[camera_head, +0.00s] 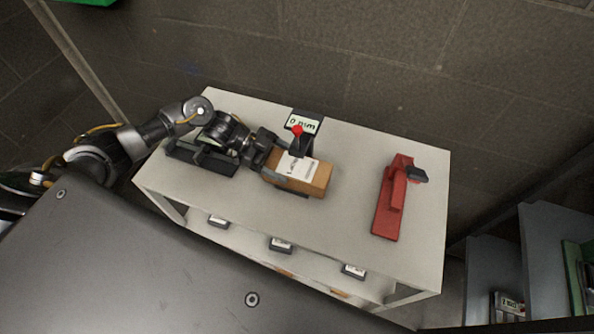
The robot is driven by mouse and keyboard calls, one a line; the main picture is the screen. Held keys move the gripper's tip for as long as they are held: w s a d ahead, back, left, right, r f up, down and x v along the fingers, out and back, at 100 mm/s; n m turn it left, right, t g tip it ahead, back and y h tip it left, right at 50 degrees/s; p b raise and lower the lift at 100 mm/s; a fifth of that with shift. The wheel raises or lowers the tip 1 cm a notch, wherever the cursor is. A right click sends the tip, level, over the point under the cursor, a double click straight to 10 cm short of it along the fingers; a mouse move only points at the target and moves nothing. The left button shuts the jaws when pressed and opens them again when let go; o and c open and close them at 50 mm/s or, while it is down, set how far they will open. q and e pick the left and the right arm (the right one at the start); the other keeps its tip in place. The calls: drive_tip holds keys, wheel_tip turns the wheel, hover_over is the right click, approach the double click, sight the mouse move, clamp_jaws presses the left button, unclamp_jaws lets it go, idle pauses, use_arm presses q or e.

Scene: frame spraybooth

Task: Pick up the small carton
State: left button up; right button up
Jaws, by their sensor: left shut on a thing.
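The small carton (316,182) is a brown box with a white label on top. It is on or just above the white table, right of centre in the camera_head view; I cannot tell if it touches the tabletop. My left gripper (278,165) reaches in from the left and is shut on the carton's left end. The fingers partly hide that end. My right gripper is not in view.
The white table (340,230) has a red tool (389,205) on its right side and a dark device with a red knob (297,130) behind the carton. A black holder (205,160) lies under my left arm. Tabletop between carton and red tool is clear.

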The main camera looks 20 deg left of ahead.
use_arm(q)
drive_tip(key=shift+r, duration=0.1)
drive_tip(key=shift+c, duration=1)
drive_tip(key=shift+w+r, duration=0.1)
drive_tip(key=shift+r+b, duration=0.55)
drive_tip(key=shift+b, duration=0.05)
drive_tip(key=s+b, duration=0.1)
drive_tip(key=s, duration=0.4)
drive_tip(key=s+b, duration=0.1)
drive_tip(key=s, duration=0.5)
drive_tip(key=s+d+b, duration=0.1)
drive_tip(key=s, duration=0.5)
drive_tip(key=shift+s+d, duration=0.15)
drive_tip(key=shift+s, duration=0.35)
